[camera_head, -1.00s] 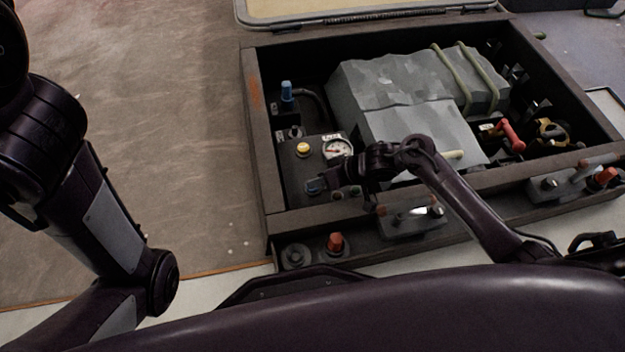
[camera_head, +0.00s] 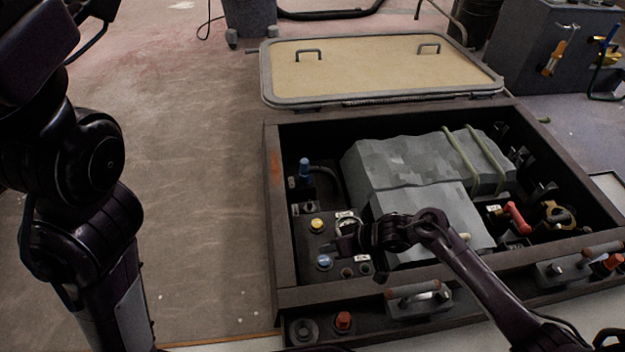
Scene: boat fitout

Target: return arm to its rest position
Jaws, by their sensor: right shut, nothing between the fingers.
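My right arm (camera_head: 475,268) reaches in from the lower right over the front edge of the open dark box. Its gripper (camera_head: 345,237) is shut and empty. It hangs above the small control panel in the box's front left corner and partly covers the round gauge (camera_head: 347,220). A yellow button (camera_head: 317,225) and a blue button (camera_head: 324,262) show to its left; I cannot tell whether it touches the panel. My left arm (camera_head: 85,225) stands folded along the left side; its gripper is out of view.
The dark box (camera_head: 274,215) holds a grey covered block (camera_head: 410,165), a blue-topped fitting (camera_head: 304,170) and a red handle (camera_head: 517,218). Latches line its front. The hatch lid (camera_head: 385,68) lies behind it. The floor (camera_head: 200,200) left of the box is clear.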

